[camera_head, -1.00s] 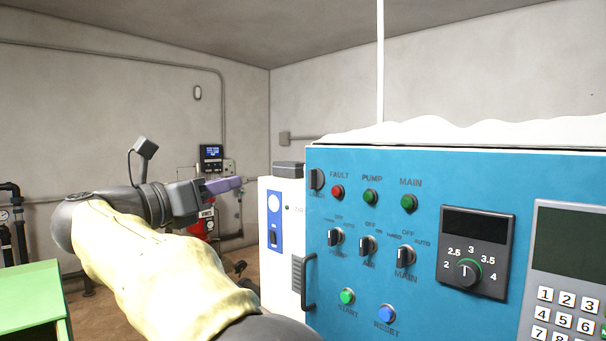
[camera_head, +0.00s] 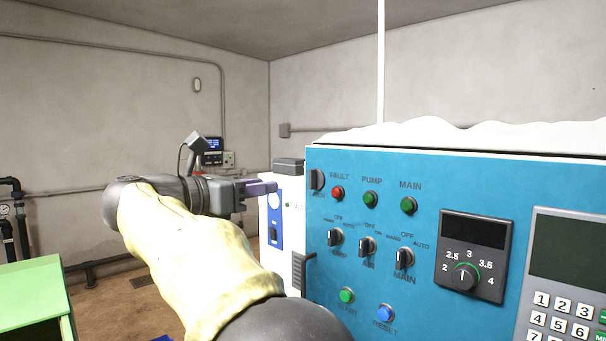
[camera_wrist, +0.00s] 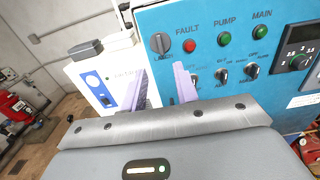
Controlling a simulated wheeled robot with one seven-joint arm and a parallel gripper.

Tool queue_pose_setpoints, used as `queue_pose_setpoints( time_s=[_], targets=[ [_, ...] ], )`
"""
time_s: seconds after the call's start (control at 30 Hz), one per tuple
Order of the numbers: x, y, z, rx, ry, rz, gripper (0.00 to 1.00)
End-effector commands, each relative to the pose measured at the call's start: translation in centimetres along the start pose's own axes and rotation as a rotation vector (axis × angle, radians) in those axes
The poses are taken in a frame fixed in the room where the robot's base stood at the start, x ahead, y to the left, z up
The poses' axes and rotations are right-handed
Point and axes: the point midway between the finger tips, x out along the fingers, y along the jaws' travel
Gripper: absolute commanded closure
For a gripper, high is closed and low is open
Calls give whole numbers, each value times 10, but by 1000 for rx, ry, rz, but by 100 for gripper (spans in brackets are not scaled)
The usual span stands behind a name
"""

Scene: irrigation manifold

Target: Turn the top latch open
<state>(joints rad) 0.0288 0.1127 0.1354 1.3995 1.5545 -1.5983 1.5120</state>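The top latch is a dark round knob (camera_head: 317,180) at the upper left corner of the blue control panel (camera_head: 420,290). In the wrist view the latch (camera_wrist: 160,43) shows an upright grip bar, with a label below it. My gripper (camera_head: 272,187) is left of the latch in the head view, in front of the white cabinet. In the wrist view the two purple fingers of my gripper (camera_wrist: 160,70) are spread apart with nothing between them. The latch appears just beyond the fingertips, and I see no contact.
A red lamp (camera_head: 337,192) sits right of the latch, with green lamps and selector switches beyond. A dark handle (camera_head: 299,270) is on the panel's left edge. The white cabinet (camera_wrist: 95,88) stands left of the panel. A green box (camera_head: 30,290) is at lower left.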

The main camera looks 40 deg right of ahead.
Motion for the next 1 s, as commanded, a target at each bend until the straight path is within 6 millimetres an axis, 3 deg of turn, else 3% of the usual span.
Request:
queue_pose_setpoints(
  time_s=[0.6, 1.0],
  targets=[
    [106, 0, 3, -2, -1, -2, 70],
    [116, 0, 0, -1, -1, 1, 70]
  ],
)
